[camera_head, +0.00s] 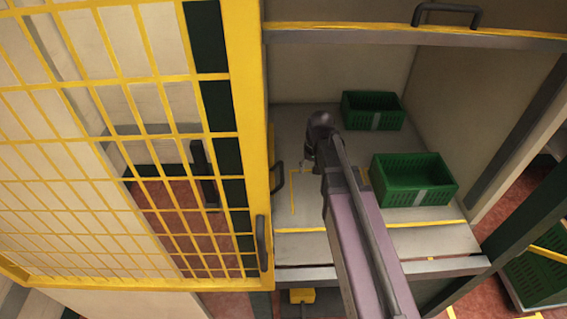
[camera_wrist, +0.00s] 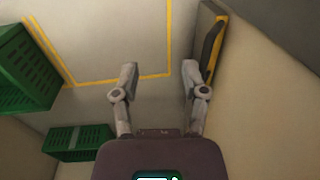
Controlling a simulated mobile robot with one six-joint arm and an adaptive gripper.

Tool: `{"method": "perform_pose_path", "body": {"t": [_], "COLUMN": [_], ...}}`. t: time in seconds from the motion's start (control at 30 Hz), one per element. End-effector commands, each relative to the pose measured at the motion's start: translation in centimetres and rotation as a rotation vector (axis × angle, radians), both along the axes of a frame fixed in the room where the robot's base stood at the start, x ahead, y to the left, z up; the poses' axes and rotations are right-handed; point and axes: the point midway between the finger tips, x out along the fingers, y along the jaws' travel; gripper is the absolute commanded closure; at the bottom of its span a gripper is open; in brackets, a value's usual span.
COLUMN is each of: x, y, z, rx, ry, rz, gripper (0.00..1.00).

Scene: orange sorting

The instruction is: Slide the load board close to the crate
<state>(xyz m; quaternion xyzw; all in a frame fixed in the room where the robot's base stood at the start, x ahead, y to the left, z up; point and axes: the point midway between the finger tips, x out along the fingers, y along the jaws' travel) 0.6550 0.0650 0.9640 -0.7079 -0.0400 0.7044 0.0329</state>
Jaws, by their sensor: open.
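A narrow upright board with a yellow edge and a black handle, apparently the load board (camera_wrist: 207,22), stands at the right in the wrist view. In the head view its black handle (camera_head: 278,178) shows at the left side of the bay. A green crate (camera_head: 414,181) stands on the deck at the right, and another green crate (camera_head: 373,110) stands further back. My gripper (camera_wrist: 159,70) is open and empty above the deck, between the board and the crates. In the head view my arm and wrist hide most of the gripper.
A yellow outline (camera_wrist: 120,78) marks the bare deck. A yellow mesh gate (camera_head: 248,130) fills the left of the head view. A dark-handled panel (camera_head: 445,12) is above the bay. Another green crate (camera_head: 540,270) is outside at lower right.

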Motion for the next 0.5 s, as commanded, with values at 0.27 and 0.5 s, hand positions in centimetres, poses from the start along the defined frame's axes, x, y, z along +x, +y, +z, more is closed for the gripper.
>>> {"method": "perform_pose_path", "body": {"t": [0.27,0.5], "x": [7.7,9.2], "y": [4.7,6.0], "z": [3.7,4.3], "rx": [0.066,0.086], "ry": [0.004,0.007], "rz": [0.003,0.002], "gripper": [0.43,0.43]}}
